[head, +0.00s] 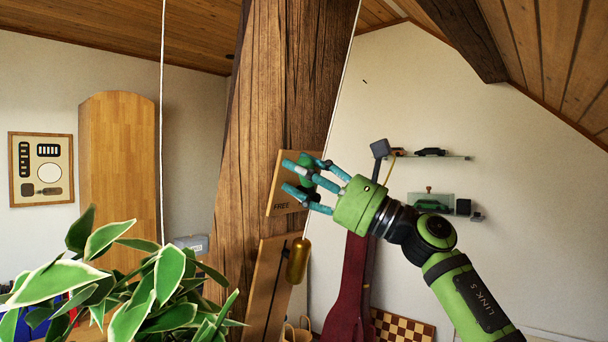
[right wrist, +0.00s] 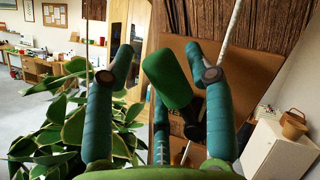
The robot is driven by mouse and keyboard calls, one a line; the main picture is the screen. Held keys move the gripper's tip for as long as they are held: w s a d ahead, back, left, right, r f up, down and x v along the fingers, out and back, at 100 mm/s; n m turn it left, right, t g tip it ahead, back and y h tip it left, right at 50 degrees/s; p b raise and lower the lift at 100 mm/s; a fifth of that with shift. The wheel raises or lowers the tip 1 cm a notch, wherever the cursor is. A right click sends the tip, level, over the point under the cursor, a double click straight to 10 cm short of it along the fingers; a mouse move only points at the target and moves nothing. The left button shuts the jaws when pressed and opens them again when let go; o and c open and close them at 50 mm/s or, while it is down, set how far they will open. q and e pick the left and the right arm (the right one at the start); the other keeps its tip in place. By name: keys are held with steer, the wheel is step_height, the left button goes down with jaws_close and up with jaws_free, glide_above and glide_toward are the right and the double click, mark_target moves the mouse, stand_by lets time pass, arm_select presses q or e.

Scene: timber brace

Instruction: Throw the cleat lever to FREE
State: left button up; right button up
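The cleat plate (head: 283,184) is a wooden board on the timber post, with the word FREE near its lower edge. The lever's green handle (head: 306,168) stands out from it, partly hidden by my fingers. My right gripper (head: 308,180) is at the plate with its fingers spread around the handle. In the right wrist view the handle (right wrist: 168,78) lies between the spread fingertips, and a dark lever arm (right wrist: 191,122) shows below it. I see a gap beside the handle; whether any finger touches it I cannot tell. My left gripper is not in view.
The timber post (head: 262,110) leans up to the ceiling. A brass weight (head: 298,261) hangs below the plate, in front of a lower board (head: 262,300). A white rope (head: 162,120) hangs at the left. A leafy plant (head: 140,280) fills the lower left. Wall shelves (head: 440,157) are at the right.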

steer(key=shift+d, duration=0.1)
steer(key=v, duration=1.2)
